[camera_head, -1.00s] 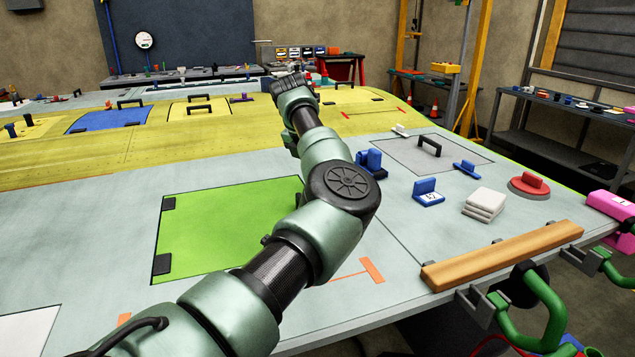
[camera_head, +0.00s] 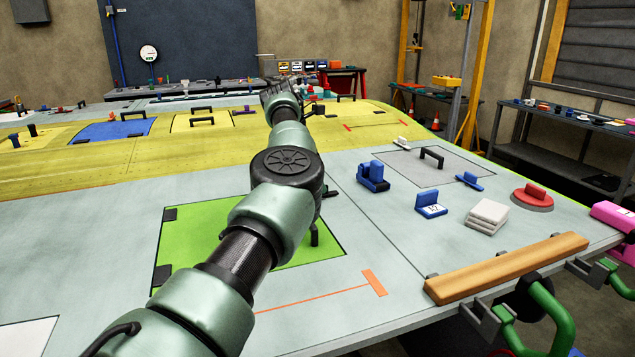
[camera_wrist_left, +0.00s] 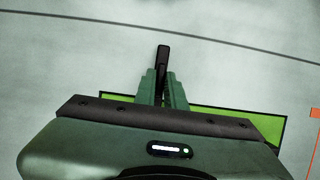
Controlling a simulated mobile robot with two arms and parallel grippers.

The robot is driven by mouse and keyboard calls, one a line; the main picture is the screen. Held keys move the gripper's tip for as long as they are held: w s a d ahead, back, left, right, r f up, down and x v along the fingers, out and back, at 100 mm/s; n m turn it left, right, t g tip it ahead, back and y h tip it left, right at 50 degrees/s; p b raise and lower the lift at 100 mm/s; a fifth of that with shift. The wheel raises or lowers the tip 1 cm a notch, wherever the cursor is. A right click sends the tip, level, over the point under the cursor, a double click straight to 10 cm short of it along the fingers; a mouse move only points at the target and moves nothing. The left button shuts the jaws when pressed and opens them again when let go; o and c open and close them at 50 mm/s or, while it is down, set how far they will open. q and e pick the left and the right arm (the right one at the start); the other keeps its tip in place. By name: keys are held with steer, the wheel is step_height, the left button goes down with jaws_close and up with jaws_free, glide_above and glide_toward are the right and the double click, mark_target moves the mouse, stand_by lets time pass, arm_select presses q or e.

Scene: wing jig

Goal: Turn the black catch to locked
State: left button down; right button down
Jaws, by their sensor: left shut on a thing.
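The black catch (camera_wrist_left: 163,58) shows in the left wrist view as a narrow dark bar. It stands between the two green fingers of my left gripper (camera_wrist_left: 163,85), which is shut on it. Its end reaches past the fingertips, over the pale wing skin beyond the panel edge. The green panel (camera_head: 190,230) lies in the wing skin in the head view, and a strip of it shows behind the fingers in the left wrist view (camera_wrist_left: 265,124). In the head view my arm hides the left gripper. My right gripper is not in view.
A black handle (camera_head: 314,236) stands by the panel's right side. Blue blocks (camera_head: 373,176), a numbered blue block (camera_head: 431,204), white pads (camera_head: 486,216) and a red disc (camera_head: 532,197) sit to the right. A wooden bar (camera_head: 507,268) lies along the front edge.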

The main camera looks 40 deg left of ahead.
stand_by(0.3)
arm_select(q)
steer(key=c, duration=1.5)
jaws_free()
steer(key=shift+r, duration=0.1)
steer(key=v, duration=0.7)
steer(key=shift+s+r, duration=0.1)
steer(key=shift+r, duration=0.15)
